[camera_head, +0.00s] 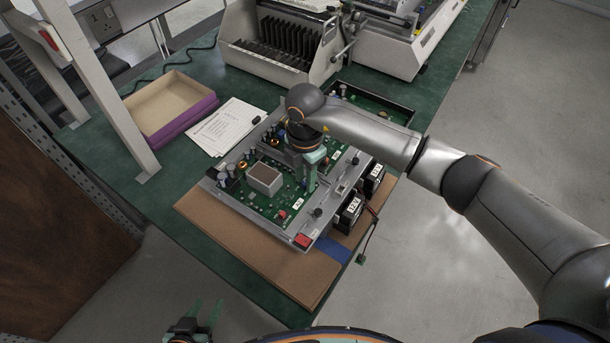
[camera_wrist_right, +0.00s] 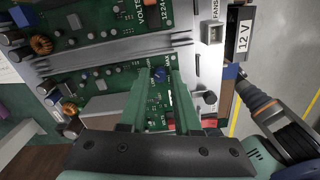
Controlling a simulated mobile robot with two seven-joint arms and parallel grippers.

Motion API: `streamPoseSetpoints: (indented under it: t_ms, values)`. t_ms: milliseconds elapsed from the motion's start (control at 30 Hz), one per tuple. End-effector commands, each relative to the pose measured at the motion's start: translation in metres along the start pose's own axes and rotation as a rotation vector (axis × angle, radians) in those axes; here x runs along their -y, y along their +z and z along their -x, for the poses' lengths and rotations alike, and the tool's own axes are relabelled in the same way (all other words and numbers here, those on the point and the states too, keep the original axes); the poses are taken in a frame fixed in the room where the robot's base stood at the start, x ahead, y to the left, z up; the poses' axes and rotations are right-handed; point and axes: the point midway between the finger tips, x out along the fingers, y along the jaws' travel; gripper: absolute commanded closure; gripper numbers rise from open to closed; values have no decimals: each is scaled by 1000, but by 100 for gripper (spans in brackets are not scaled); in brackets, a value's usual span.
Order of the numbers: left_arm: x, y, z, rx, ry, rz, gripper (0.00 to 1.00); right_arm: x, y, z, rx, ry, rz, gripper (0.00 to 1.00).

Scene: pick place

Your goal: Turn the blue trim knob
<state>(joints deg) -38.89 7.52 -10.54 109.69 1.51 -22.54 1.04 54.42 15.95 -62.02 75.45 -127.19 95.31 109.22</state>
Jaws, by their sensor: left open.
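The blue trim knob (camera_wrist_right: 159,73) is a small blue part on a green circuit board (camera_wrist_right: 100,85) in the right wrist view. It shows between the tips of the green fingers of my right gripper (camera_wrist_right: 162,78). The fingers stand apart with board visible between them; I cannot tell whether they touch the knob. In the head view my right gripper (camera_head: 309,178) points down over the open power-supply unit (camera_head: 270,224), and hides the knob there. My left gripper (camera_head: 205,314) is open and empty at the bottom edge, away from the unit.
The unit stands on a brown board (camera_head: 230,240) on the green bench (camera_head: 145,192). Black 12 V boxes (camera_head: 350,212) and a loose cable (camera_head: 370,240) are on its right side. A purple-sided tray (camera_head: 190,117), papers (camera_head: 226,127) and a grey rack machine (camera_head: 285,45) lie behind.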

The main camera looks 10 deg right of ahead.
Motion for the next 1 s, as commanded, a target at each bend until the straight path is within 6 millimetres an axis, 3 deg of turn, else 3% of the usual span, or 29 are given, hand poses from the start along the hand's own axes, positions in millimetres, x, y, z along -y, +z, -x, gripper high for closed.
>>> streamPoseSetpoints:
  t_ms: [33,267,767,1000]
  values:
    - [0,0,0,0,0,0,55,0,0,0,0,0,0,76]
    - [0,0,0,0,0,0,55,0,0,0,0,0,0,100]
    - [0,1,-1,1,0,0,55,0,0,0,0,0,9,100]
    - [0,5,-4,1,0,0,55,0,1,0,1,1,94,100]
